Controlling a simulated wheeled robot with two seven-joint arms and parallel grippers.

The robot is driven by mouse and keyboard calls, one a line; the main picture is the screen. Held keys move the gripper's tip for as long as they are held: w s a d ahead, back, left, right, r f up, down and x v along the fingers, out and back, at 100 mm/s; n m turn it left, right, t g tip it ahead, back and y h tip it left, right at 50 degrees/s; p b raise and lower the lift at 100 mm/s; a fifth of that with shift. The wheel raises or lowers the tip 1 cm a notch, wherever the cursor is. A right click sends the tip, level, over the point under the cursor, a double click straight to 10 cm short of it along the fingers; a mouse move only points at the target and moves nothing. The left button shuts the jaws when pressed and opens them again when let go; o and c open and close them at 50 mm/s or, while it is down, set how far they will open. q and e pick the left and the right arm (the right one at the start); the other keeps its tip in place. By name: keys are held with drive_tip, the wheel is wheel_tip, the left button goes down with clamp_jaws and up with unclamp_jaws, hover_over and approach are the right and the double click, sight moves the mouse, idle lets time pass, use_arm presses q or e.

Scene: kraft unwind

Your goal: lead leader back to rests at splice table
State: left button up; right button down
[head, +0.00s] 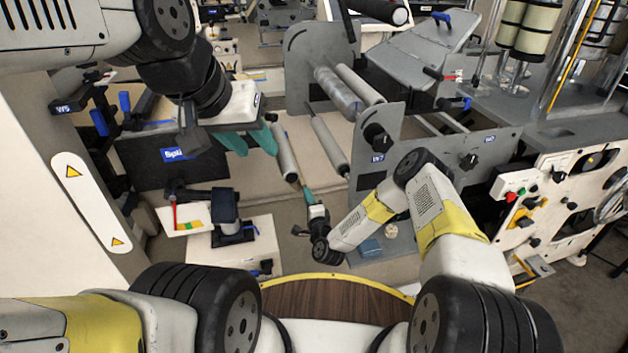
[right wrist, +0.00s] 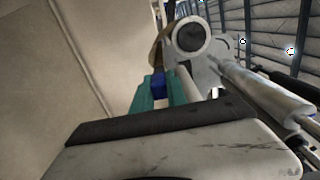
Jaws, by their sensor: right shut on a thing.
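My right gripper (head: 308,192) reaches in low at the middle of the head view, below the grey rollers. In the right wrist view its teal fingers (right wrist: 158,88) are shut on a small blue piece (right wrist: 159,84). A brown strip (right wrist: 155,52), possibly the leader, shows just beyond it; I cannot tell how they join. My left gripper (head: 252,150) is open, its teal fingers apart, at the right end of the splice table. The black splice table (head: 140,172) has a blue label. I cannot make out its rests clearly; blue-handled parts (head: 125,102) stand at its left.
A grey roller (head: 284,152) lies just right of my left gripper. Another roller (head: 329,145) and a grey side plate (head: 376,140) marked W7 stand further right. A white stand (head: 245,250) with a dark device is in front of the splice table. Beige floor lies between.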

drive_tip(key=s+a, duration=0.3)
drive_tip(key=a, duration=0.5)
drive_tip(key=shift+a+r, duration=0.1)
drive_tip(key=shift+r, duration=0.05)
idle(0.4)
drive_tip(key=shift+s+a+r, duration=0.25)
drive_tip(key=shift+a+r, duration=0.5)
wheel_tip(320, 180, up, 14)
drive_tip(key=shift+r, duration=0.2)
idle(0.6)
drive_tip(key=shift+r, duration=0.1)
